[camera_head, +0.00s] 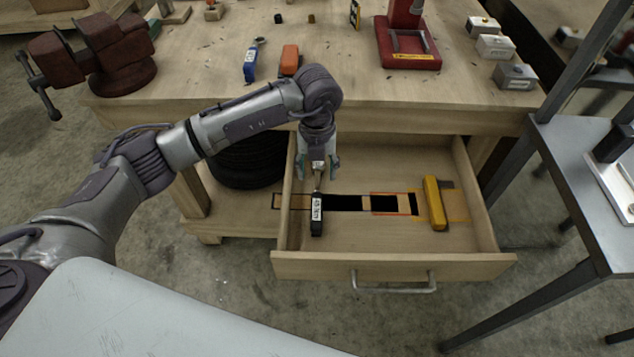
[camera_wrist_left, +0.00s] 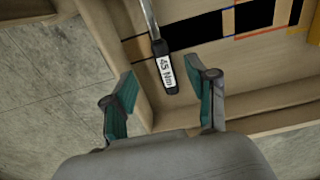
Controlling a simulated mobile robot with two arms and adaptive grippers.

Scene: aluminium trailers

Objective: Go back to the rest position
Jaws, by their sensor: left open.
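My left gripper (camera_head: 318,168) is open above the left part of the pulled-out wooden drawer (camera_head: 394,265). A torque tool with a black handle (camera_head: 316,222) and a metal shaft lies in that drawer, below the gripper. In the left wrist view, the tool's handle (camera_wrist_left: 167,72) bears a white label reading "45 Nm". It shows beyond the two open green-padded fingers (camera_wrist_left: 160,80), and nothing is held between them. The tool's far end is hidden by the gripper in the head view. My right gripper is in neither view.
A yellow tool (camera_head: 435,203) lies at the drawer's right. Blue (camera_head: 250,64) and orange (camera_head: 290,60) tools lie on the workbench (camera_head: 190,70), near a red vise (camera_head: 112,55) and a red stand (camera_head: 408,50). A metal table (camera_head: 575,160) stands at right.

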